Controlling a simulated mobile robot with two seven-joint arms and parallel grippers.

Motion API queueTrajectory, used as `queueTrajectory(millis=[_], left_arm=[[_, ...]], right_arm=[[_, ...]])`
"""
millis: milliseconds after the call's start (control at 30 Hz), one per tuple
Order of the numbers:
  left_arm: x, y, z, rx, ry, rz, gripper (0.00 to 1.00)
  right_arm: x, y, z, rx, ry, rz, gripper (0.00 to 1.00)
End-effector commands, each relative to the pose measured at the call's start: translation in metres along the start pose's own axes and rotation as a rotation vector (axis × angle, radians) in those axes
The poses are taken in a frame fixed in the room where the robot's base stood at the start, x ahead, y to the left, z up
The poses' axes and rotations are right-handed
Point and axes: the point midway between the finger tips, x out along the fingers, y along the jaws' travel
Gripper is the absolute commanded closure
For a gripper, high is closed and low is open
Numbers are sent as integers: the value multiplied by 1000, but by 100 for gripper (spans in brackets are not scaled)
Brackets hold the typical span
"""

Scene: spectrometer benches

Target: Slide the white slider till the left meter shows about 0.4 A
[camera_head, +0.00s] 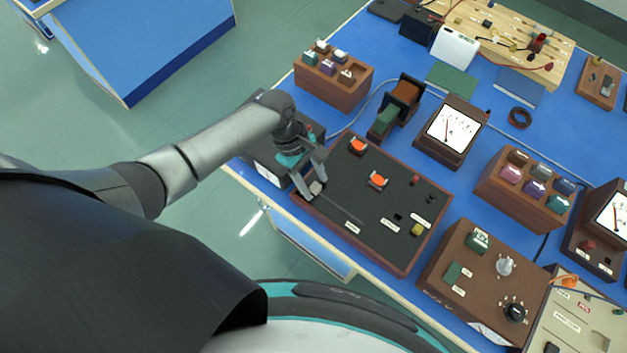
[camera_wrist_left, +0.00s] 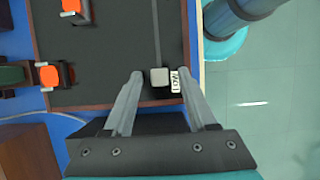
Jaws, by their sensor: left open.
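The white slider (camera_head: 317,187) is a small pale knob at the near-left end of a slot in the dark panel (camera_head: 365,195). In the left wrist view the slider (camera_wrist_left: 160,77) sits beside a white label reading LOW (camera_wrist_left: 177,81), with the slot running away from it. My left gripper (camera_head: 314,185) is open. Its two fingers (camera_wrist_left: 162,75) stand either side of the slider with gaps showing. The left meter (camera_head: 454,125) has a white dial, too small to read exactly. My right gripper is not in view.
The panel carries two orange-topped parts (camera_head: 358,146) and a yellow knob (camera_head: 417,230). A dark box (camera_head: 265,160) stands close left of the panel. A wooden block with coloured pieces (camera_head: 333,86) is behind. A second meter (camera_head: 612,215) is at the far right.

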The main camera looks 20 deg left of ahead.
Motion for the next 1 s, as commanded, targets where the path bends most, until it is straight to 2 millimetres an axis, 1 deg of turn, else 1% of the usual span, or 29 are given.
queueTrajectory(millis=[100,333,833,1000], left_arm=[[4,0,0,0,1,1,43],[3,0,0,1,1,1,44],[3,0,0,0,1,1,100],[3,0,0,0,1,1,100]], right_arm=[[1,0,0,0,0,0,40],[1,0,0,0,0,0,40],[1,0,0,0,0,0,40],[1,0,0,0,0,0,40]])
